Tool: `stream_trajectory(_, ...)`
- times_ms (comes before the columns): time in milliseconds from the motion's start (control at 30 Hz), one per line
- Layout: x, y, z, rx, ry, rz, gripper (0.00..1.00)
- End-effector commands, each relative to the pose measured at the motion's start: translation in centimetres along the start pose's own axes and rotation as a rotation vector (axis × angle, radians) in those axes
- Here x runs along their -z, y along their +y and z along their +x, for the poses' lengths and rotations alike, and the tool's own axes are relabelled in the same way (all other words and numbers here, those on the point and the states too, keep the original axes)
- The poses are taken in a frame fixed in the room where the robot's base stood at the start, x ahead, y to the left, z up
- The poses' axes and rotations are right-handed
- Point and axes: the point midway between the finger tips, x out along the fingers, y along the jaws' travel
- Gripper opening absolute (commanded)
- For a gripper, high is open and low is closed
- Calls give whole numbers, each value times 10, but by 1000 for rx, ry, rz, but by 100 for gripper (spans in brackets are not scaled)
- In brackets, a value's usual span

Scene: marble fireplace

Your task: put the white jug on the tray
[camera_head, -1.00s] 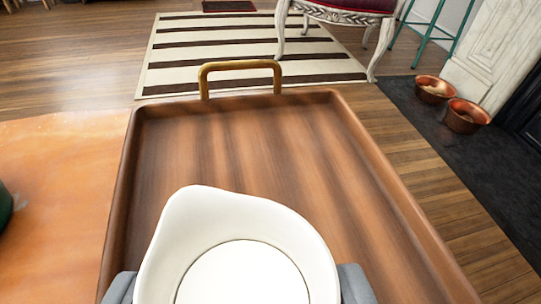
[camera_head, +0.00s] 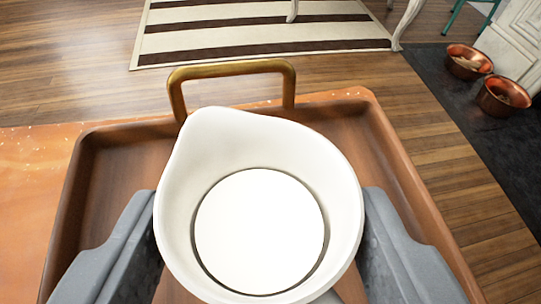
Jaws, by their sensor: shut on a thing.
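The white jug (camera_head: 258,210) is in the middle of the view, seen from above into its open top, with its pouring lip toward the upper left. My gripper (camera_head: 262,222) is shut on it, one grey finger on each side. The wooden tray (camera_head: 110,170) has a raised rim and a brass handle (camera_head: 232,69) at its far end. The jug is over the tray and hides much of its floor. Its base is hidden, so I cannot tell whether it touches the tray.
An orange surface (camera_head: 30,175) lies under and left of the tray. Beyond are a wooden floor (camera_head: 80,85), a striped rug (camera_head: 250,30) and chair legs (camera_head: 410,22). Copper bowls (camera_head: 503,97) stand on dark stone at the right. No other object shows in the tray.

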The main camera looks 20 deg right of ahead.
Motion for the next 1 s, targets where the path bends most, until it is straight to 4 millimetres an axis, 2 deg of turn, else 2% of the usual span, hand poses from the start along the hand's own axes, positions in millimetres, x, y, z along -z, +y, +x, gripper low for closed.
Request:
stream_trajectory(267, 6, 2, 14, 0, 4, 2, 21)
stream_trajectory(500, -26, 0, 29, 0, 0, 1, 21)
stream_trajectory(733, -27, 0, 29, 1, 0, 0, 21)
stream_trajectory(767, -28, 0, 29, 1, -1, 0, 57)
stream_trajectory(833, -27, 0, 29, 1, -1, 0, 76)
stream_trajectory(1000, -27, 0, 29, 0, 0, 0, 77)
